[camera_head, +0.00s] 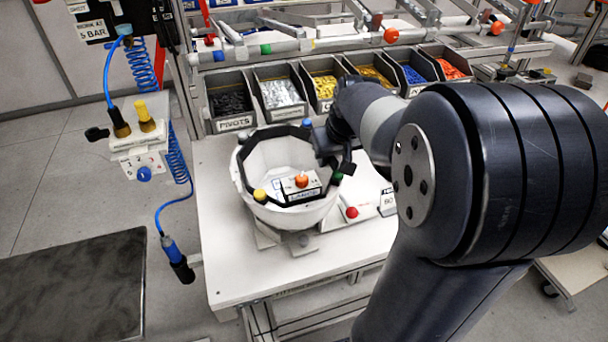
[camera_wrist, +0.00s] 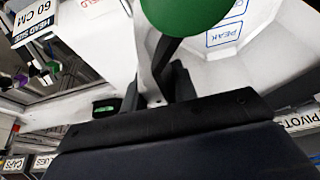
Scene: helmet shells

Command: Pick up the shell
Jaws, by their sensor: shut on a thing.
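The shell (camera_head: 262,157) is a white, upturned bowl on the workbench. A dark band with coloured knobs runs around its rim. My gripper (camera_head: 331,158) is at the shell's right rim, shut on the wall there. In the wrist view the dark fingers (camera_wrist: 168,82) meet the edge of the pale shell (camera_wrist: 272,62), marked "PEAK" inside. A large green knob (camera_wrist: 187,12) is close to the fingers and hides part of the rim. The exact contact is partly hidden in both views.
A labelled block with an orange knob (camera_head: 301,181) shows within the shell's outline. Parts bins (camera_head: 280,92) line the bench's back edge. A red button (camera_head: 351,212) sits right of the shell. The white bench top (camera_head: 225,262) is bare at front left.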

